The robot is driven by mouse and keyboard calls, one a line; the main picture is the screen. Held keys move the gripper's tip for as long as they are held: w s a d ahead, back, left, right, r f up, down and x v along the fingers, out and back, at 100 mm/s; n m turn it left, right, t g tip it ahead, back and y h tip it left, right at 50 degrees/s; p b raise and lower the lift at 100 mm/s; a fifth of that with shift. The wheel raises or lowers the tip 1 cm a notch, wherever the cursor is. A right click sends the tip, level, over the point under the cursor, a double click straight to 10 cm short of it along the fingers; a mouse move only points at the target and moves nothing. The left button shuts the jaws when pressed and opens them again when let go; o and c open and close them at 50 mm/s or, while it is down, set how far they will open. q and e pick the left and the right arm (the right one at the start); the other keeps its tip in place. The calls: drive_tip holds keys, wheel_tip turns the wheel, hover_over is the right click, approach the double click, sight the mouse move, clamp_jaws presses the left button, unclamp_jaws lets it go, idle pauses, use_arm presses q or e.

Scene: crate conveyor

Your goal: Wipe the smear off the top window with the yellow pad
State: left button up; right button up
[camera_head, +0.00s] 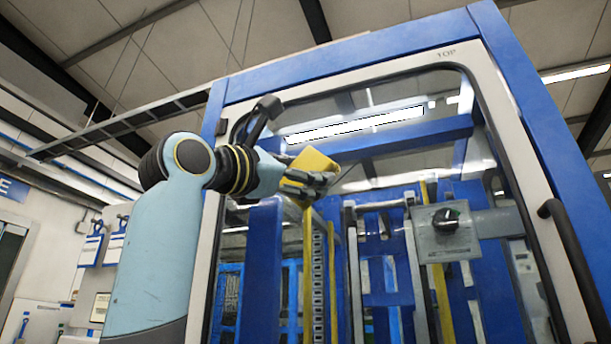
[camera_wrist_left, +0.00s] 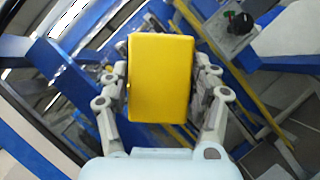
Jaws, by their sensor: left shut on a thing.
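The top window (camera_head: 400,172) is a large clear pane in a pale frame with rounded corners, marked TOP, inside a blue surround. My left gripper (camera_head: 318,178) is shut on the yellow pad (camera_head: 312,163) and holds it up in front of the pane, left of its middle. In the left wrist view the yellow pad (camera_wrist_left: 160,78) sits between both fingers of the left gripper (camera_wrist_left: 161,95). I cannot tell whether the pad touches the glass. I cannot make out the smear among the reflections. My right gripper is not in view.
Another dark handle (camera_head: 575,250) juts out at the right. A grey box with a black knob (camera_head: 446,220) shows in the pane's lower right. Blue machine posts stand behind the glass.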

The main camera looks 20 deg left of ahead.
use_arm(q)
drive_tip(key=shift+s, duration=1.55)
drive_tip(key=shift+w+f, duration=0.1)
drive_tip(key=shift+f, duration=0.05)
